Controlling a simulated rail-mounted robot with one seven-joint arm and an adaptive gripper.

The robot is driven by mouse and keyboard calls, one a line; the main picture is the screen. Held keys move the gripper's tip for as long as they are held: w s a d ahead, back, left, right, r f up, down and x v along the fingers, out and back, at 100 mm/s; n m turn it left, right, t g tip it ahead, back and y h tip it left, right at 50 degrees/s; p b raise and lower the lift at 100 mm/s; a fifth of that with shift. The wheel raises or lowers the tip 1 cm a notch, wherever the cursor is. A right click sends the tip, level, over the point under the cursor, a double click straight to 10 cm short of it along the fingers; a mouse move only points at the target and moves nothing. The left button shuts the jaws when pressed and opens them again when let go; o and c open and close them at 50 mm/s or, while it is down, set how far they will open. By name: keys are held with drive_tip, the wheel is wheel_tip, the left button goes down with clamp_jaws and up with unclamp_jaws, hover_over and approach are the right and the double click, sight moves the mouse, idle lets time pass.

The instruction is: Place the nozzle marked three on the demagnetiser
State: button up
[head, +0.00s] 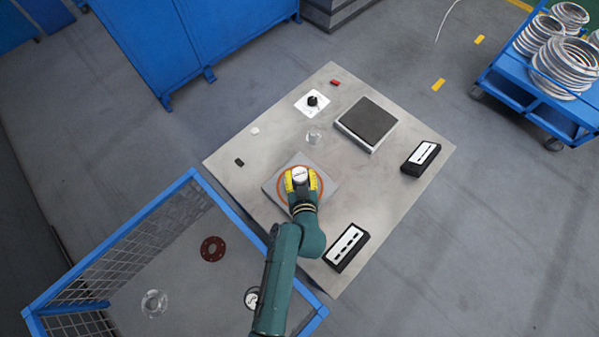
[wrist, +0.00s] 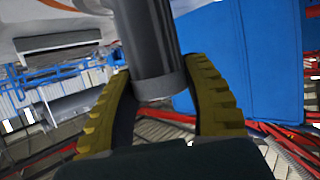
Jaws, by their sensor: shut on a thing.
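My gripper (head: 301,183) has yellow fingers and is over a grey plate with an orange ring (head: 273,187) on the table, perhaps the demagnetiser. In the wrist view the fingers (wrist: 163,105) are shut on a dark grey cylinder (wrist: 147,45), which seems to be the nozzle. Its pale round top (head: 299,174) shows between the fingers in the head view, with a dark marking too small to read. The plate's orange arc also shows at the upper left of the wrist view. I cannot tell whether the cylinder touches the plate.
A dark-topped square device (head: 367,123), a white plate with a black knob (head: 312,101) and a clear piece (head: 315,134) stand farther back. Black labelled boxes (head: 421,158) (head: 346,248) stand at the right. A blue mesh crate (head: 130,238) holds a red-brown ring (head: 212,248).

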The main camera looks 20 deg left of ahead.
drive_tip(key=shift+w+r, duration=0.15)
drive_tip(key=shift+r, duration=0.1)
drive_tip(key=o, duration=0.8)
drive_tip(key=shift+f, duration=0.35)
drive_tip(key=o, duration=0.4)
drive_tip(key=shift+r, duration=0.15)
